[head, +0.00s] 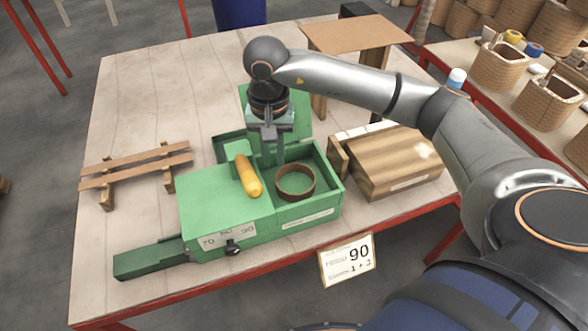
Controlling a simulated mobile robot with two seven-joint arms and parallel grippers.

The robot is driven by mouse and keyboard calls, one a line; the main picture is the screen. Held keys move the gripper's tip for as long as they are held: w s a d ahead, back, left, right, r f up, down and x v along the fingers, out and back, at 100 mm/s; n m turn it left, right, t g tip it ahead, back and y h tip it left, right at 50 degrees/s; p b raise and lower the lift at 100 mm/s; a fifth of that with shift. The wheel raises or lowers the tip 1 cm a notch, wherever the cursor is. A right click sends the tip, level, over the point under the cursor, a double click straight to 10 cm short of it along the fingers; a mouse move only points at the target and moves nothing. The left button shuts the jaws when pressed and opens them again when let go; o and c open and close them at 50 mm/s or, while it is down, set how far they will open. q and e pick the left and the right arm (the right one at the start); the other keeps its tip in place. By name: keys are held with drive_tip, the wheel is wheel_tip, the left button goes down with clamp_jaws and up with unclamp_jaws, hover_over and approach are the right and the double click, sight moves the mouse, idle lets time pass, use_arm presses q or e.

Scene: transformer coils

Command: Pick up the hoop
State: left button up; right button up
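The hoop (295,195) is a thin brown ring. It lies in the open right compartment of the green box (215,205) on the table. My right gripper (274,163) points down over the back left part of that compartment, behind and to the left of the hoop. Its two fingers show a gap between them with nothing in it, and they look apart from the hoop. My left gripper is not in view.
A yellow-orange handle (248,177) stands up on the box, just left of the compartment. A striped wooden block (400,165) is to the right and a slatted wooden rack (135,170) to the left. A small wooden stand (355,33) is behind. The table's (150,95) back left is clear.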

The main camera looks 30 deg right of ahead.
sight(277, 177)
drive_tip(key=shift+d+f+p, duration=0.15)
drive_tip(key=shift+f+p, duration=0.35)
drive_tip(key=shift+f, duration=3.1)
drive_tip(key=shift+c, duration=0.3)
clamp_jaws()
